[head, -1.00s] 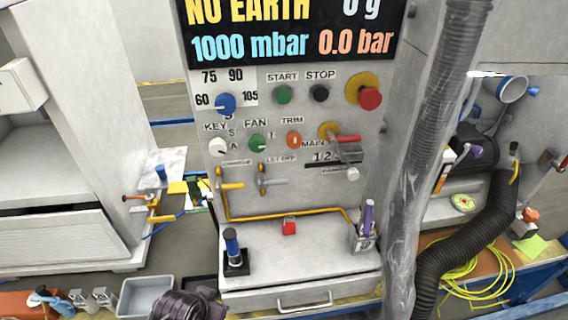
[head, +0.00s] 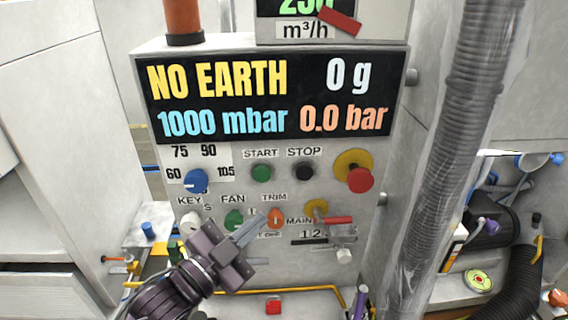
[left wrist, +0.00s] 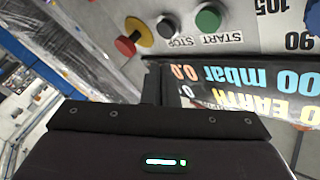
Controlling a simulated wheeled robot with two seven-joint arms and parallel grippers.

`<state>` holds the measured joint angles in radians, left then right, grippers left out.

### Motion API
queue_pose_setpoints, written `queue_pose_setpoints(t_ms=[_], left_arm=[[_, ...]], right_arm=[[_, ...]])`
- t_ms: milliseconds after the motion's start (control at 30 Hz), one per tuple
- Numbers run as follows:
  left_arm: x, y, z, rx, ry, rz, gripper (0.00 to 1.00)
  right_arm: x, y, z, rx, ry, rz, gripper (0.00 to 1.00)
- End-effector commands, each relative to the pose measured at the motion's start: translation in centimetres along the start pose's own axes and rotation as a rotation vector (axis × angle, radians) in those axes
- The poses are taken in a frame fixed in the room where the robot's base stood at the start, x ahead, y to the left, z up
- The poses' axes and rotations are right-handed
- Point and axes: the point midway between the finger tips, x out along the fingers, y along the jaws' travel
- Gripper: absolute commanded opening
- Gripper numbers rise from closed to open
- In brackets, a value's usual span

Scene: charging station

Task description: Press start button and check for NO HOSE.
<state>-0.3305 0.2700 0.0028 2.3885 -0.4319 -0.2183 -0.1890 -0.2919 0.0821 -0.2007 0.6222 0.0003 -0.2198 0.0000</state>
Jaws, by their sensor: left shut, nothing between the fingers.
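The green START button (head: 261,173) is on the grey panel, left of the black STOP button (head: 304,171). The display (head: 270,98) above reads NO EARTH, 0 g, 1000 mbar and 0.0 bar. My left gripper (head: 256,228) is shut and empty in front of the panel, below the START button and apart from it, over the FAN and TRIM controls. In the left wrist view, the START button (left wrist: 208,19) and STOP button (left wrist: 167,27) appear upside down beyond my shut fingers (left wrist: 154,82). My right gripper is not in view.
A red emergency button (head: 360,180) on a yellow base sticks out right of STOP. A blue knob (head: 196,181) is at the left. A red-handled MAIN switch (head: 337,221) juts out lower right. A ribbed grey hose (head: 462,130) runs down the right side.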

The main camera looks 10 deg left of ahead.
Motion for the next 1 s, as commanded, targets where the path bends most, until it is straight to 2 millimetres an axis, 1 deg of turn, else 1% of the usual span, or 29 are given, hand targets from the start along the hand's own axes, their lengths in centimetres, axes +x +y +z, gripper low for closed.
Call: queue_pose_setpoints(t_ms=[133,267,433,500,567,767,900,1000], left_arm=[[0.1,-0.1,-0.9,0.019,0.05,0.003,0.0],[0.1,-0.1,-1.0,0.021,0.056,0.003,0.0],[0.1,-0.1,-1.0,0.02,0.054,0.003,0.0],[0.1,-0.1,-0.9,0.02,0.054,0.003,0.0],[0.3,-0.3,-0.9,0.02,0.054,0.003,0.0],[1.7,-1.3,0.0,0.02,0.054,0.002,0.0],[3.2,-2.4,0.9,0.02,0.054,0.001,0.0],[4.2,-3.1,1.6,0.02,0.054,0.002,0.0]], right_arm=[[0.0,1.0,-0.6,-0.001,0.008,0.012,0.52],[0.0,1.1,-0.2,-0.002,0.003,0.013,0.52],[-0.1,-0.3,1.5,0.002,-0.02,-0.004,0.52],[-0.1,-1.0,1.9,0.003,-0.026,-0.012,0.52],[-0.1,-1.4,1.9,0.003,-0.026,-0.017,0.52],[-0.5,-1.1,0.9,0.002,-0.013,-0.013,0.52],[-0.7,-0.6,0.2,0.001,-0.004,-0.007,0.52],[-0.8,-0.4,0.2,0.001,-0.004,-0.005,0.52]])
